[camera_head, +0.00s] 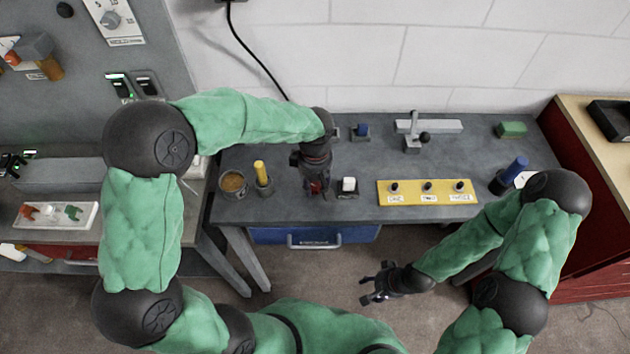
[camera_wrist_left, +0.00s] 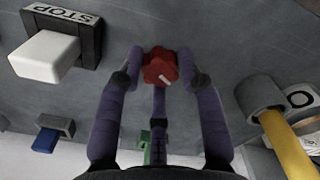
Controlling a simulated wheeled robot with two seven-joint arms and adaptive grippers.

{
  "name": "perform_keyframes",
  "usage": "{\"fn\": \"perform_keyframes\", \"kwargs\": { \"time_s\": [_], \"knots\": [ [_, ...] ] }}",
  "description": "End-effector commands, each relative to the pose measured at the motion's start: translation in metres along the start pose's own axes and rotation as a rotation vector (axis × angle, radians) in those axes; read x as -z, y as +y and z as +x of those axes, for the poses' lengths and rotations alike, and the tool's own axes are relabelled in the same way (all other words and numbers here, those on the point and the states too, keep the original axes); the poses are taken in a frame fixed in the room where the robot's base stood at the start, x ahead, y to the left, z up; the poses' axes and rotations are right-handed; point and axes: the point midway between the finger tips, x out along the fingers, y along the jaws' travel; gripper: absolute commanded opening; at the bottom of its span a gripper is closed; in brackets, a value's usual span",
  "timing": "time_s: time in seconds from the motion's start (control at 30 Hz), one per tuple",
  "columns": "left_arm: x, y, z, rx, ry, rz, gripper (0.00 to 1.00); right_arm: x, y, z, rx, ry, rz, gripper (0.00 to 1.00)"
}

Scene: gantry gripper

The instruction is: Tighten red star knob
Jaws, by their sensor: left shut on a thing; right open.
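In the head view my left gripper (camera_head: 315,188) points down at the table and hides most of the knob. My right gripper (camera_head: 378,285) is open and empty, in front of the table and below its top.
A white block on a STOP base (camera_head: 349,184) stands close right of the left gripper. A yellow handle in a holder (camera_head: 262,178) and a round pot (camera_head: 233,184) stand to its left. A yellow panel with black knobs (camera_head: 428,198) lies further right. A blue drawer (camera_head: 314,235) is below.

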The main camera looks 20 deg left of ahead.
Motion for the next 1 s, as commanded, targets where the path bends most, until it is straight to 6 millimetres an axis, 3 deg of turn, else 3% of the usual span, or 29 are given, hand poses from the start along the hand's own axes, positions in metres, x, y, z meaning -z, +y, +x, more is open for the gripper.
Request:
{"fn": "perform_keyframes", "kwargs": {
  "time_s": [1.0],
  "knots": [
    [-0.002, -0.003, 0.001, 0.005, -0.007, 0.965, 0.04, -0.001, -0.013, -0.036, 0.000, 0.000, 0.000, 0.53]
  ]
}}
